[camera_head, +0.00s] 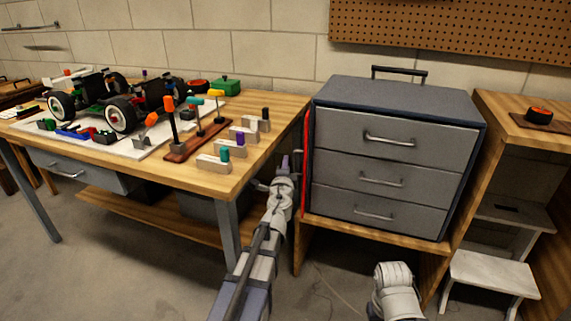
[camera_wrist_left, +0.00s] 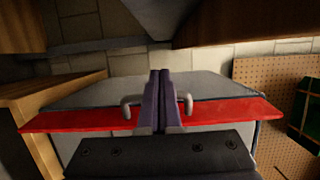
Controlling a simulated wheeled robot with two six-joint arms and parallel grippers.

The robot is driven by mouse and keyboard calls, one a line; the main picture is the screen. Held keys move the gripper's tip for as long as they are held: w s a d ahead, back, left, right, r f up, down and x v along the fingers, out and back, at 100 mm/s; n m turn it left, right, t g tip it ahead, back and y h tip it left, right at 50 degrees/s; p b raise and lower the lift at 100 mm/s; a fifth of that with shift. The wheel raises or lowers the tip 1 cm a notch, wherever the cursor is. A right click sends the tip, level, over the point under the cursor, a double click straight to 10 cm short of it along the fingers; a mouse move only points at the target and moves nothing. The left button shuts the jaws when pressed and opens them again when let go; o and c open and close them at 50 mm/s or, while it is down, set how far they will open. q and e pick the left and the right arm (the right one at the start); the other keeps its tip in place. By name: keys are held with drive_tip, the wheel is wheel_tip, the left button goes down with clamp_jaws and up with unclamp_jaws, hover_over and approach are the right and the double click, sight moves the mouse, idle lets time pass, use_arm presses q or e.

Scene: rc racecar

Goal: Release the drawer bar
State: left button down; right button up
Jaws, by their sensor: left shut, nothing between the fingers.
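The red drawer bar (camera_head: 307,150) stands upright along the left edge of the grey drawer cabinet (camera_head: 389,158). In the left wrist view the red bar (camera_wrist_left: 78,118) runs across the picture, with a grey handle (camera_wrist_left: 126,106) on it. My left gripper (camera_head: 285,162) is just left of the bar. In the wrist view its two purple fingers (camera_wrist_left: 160,80) are together, empty, and in front of the handle's middle, which they hide. I cannot tell whether they touch the handle. My right gripper is not in view.
A wooden workbench (camera_head: 215,180) at left carries an RC car (camera_head: 110,100), a tool rack (camera_head: 195,140) and several small blocks. Its right edge is close to my left arm. A shelf unit (camera_head: 490,110) and a small step stool (camera_head: 492,272) stand at right. Floor in front is clear.

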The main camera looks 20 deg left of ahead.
use_arm(q)
drive_tip(key=v, duration=0.7)
drive_tip(key=shift+s+d, duration=0.15)
drive_tip(key=shift+s, duration=0.2)
drive_tip(key=shift+r, duration=0.1)
